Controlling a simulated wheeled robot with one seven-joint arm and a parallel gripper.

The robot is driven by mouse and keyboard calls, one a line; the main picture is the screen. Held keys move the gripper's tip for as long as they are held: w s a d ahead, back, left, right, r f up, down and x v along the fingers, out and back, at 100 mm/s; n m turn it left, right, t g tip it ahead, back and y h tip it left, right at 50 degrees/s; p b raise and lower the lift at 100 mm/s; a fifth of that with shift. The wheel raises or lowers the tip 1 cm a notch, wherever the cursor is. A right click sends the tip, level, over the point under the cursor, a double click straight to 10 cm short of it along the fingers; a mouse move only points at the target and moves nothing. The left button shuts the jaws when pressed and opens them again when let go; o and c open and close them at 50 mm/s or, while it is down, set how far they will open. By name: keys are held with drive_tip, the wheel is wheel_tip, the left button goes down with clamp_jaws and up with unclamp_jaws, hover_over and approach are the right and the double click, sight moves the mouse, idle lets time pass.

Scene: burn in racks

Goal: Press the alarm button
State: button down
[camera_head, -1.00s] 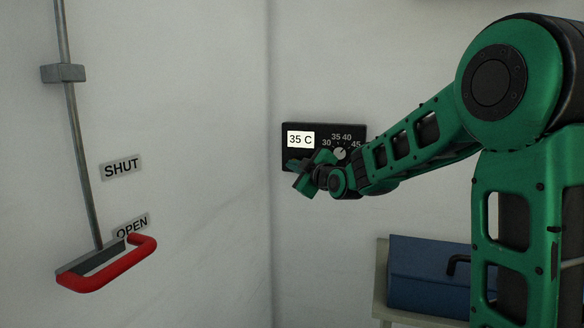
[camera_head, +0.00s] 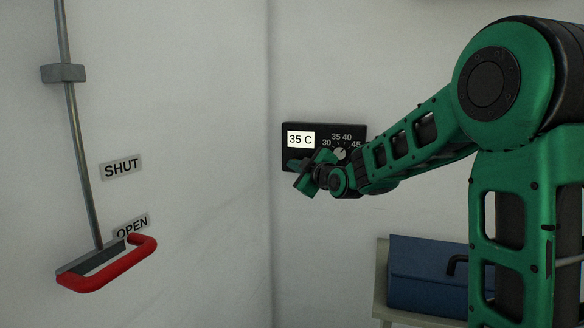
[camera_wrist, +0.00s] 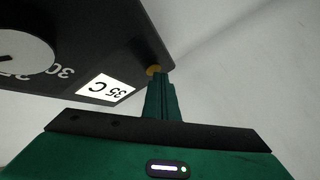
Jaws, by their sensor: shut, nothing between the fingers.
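A black control panel (camera_head: 288,129) is on the back wall, with a white display reading 35 C (camera_head: 300,139) and a round dial (camera_head: 340,153). In the wrist view a small amber button (camera_wrist: 153,70) shows near the corner of the panel, beside the display. My gripper (camera_wrist: 158,82) is shut and empty, with its fingertips right at the button and partly covering it. I cannot tell whether they press it or only meet it. In the head view my gripper (camera_head: 294,166) is in front of the panel's lower left and the button is hidden.
On the left wall is a lever with a red handle (camera_head: 112,272), at the OPEN label (camera_head: 132,227), with the SHUT label (camera_head: 121,167) above. A blue box (camera_head: 425,270) sits on a pale stand at lower right. The space between is clear.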

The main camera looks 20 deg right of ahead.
drive_tip(key=shift+s+a, duration=0.4)
drive_tip(key=shift+s, duration=0.2)
drive_tip(key=s+a, duration=0.1)
drive_tip(key=s, duration=0.1)
drive_tip(key=s+a, duration=0.2)
idle(0.5)
idle(0.6)
